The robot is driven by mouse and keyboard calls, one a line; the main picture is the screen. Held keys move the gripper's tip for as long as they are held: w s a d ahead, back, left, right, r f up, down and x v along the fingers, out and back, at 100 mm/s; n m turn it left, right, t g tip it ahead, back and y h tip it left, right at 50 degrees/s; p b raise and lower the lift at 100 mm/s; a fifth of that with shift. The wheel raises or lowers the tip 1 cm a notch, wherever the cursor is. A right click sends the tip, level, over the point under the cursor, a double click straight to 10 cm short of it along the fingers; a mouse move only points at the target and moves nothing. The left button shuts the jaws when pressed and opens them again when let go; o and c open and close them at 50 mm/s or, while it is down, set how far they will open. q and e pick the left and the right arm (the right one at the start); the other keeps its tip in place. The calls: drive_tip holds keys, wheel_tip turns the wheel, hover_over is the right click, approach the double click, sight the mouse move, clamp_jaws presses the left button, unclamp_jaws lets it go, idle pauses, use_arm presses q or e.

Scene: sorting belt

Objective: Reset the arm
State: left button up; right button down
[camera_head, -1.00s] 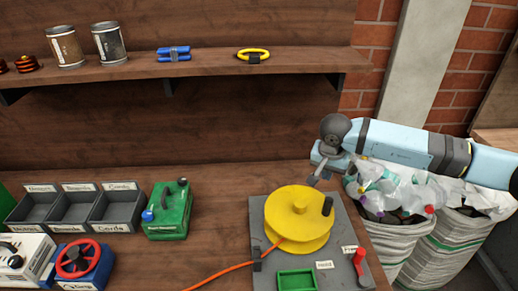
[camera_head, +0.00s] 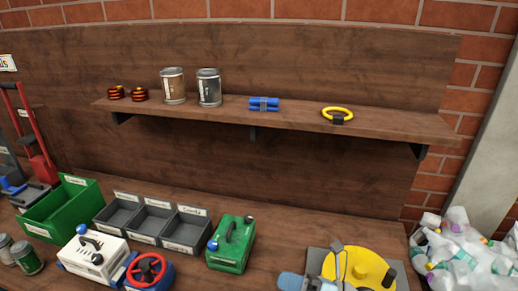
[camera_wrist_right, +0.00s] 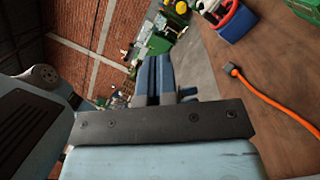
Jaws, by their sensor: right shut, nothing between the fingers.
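My right gripper (camera_head: 338,249) is at the bottom of the head view, in front of the yellow reel (camera_head: 362,268), part of which it hides. Its fingers (camera_wrist_right: 160,78) are together and empty in the right wrist view. I cannot tell from the head view whether it touches the reel. My left gripper is in neither view now.
An orange cable (camera_wrist_right: 273,104) lies on the bench. A shelf (camera_head: 285,117) runs above. Bagged waste (camera_head: 462,248) is at the right.

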use_arm(q)
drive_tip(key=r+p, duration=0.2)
drive_tip(key=p, duration=0.1)
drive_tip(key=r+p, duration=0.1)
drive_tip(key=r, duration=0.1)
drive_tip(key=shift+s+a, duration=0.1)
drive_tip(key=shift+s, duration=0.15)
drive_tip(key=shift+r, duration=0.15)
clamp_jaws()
use_arm(e)
drive_tip(key=s+d+f+n+t+h, duration=0.2)
drive_tip(key=s+d+f+n+h, duration=0.4)
drive_tip(key=n, duration=1.1)
drive_tip(key=s+d+f+n+t+h, duration=0.3)
drive_tip(key=s+d+f+n+h, duration=0.4)
drive_tip(key=n, duration=1)
wheel_tip(320, 180, down, 4)
drive_tip(key=h, duration=0.2)
drive_tip(key=shift+s+d+n+h, duration=0.25)
drive_tip(key=shift+d+n+h, duration=0.05)
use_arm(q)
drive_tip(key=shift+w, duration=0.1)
